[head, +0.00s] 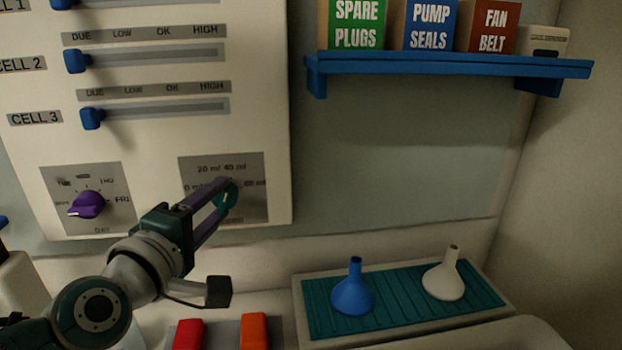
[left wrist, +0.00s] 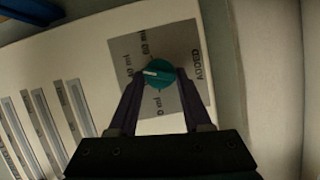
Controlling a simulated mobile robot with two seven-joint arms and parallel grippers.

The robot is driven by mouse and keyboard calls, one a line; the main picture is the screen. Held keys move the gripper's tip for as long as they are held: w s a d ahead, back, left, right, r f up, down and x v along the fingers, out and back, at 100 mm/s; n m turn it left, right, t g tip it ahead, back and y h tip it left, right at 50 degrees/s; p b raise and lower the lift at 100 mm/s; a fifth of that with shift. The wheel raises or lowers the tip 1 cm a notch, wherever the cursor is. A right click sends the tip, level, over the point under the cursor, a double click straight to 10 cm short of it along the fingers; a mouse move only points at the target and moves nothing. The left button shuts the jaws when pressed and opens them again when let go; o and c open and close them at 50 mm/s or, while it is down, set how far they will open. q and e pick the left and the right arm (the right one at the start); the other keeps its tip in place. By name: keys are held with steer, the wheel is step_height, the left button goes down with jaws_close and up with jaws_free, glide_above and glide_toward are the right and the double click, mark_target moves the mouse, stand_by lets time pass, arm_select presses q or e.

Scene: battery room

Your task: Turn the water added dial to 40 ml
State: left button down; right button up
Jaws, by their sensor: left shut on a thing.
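The water added dial (head: 231,198) is a round teal knob on a grey plate (head: 254,201) at the lower right of the white panel. In the head view, 20 ml and 40 ml are printed above it, 0 ml at left and 60 ml at right. My left gripper (head: 224,190) is shut on the dial, its purple fingers on either side. In the left wrist view, the dial (left wrist: 158,72) sits between the fingertips (left wrist: 157,76). Its white mark points left, near the 40 ml print; the 20 ml print seems hidden by a finger. My right gripper is out of view.
A purple day dial (head: 88,205) is at left on the panel, below blue sliders (head: 77,60). A blue shelf (head: 440,64) with boxes is at upper right. A blue funnel (head: 352,290) and a white funnel (head: 445,278) stand on a teal mat below.

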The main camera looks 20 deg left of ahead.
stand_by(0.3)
arm_select(q)
steer(key=shift+c, duration=1.8)
jaws_free()
steer(key=shift+s, duration=0.15)
steer(key=s+d, duration=0.1)
steer(key=s, duration=0.8)
steer(key=shift+s+d+r, duration=0.3)
steer(key=shift+d+r, duration=0.05)
